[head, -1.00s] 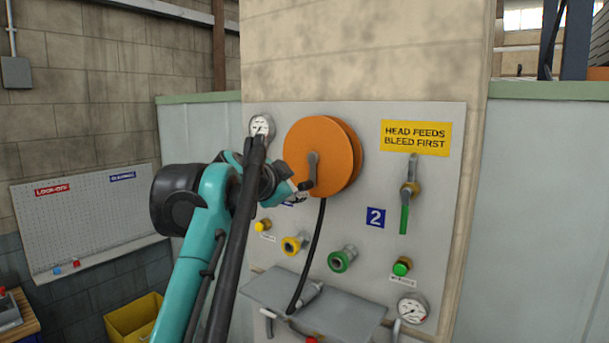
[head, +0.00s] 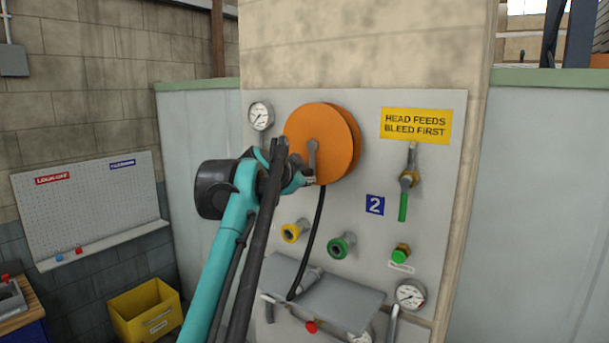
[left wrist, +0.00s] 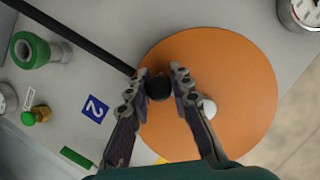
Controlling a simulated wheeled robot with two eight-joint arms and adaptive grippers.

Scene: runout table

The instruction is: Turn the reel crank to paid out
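The orange reel (head: 335,130) is mounted on the grey panel. Its grey crank arm (head: 313,155) hangs down from the hub, with the handle end near the reel's lower edge. My left gripper (head: 305,178) is at that end and partly covers it. In the left wrist view the black crank knob (left wrist: 158,88) sits between the two fingertips of my left gripper (left wrist: 160,78), and both fingers appear to touch it. The pale hub end (left wrist: 208,107) shows beside the right finger, against the orange disc (left wrist: 235,75). My right gripper is out of view. No paid out marking is readable.
A black hose (head: 315,240) runs down from the reel to a grey shelf (head: 345,300). A gauge (head: 261,115), yellow port (head: 293,232), green port (head: 341,246) and green-handled valve (head: 404,205) stick out from the panel. A yellow bin (head: 145,310) stands lower left.

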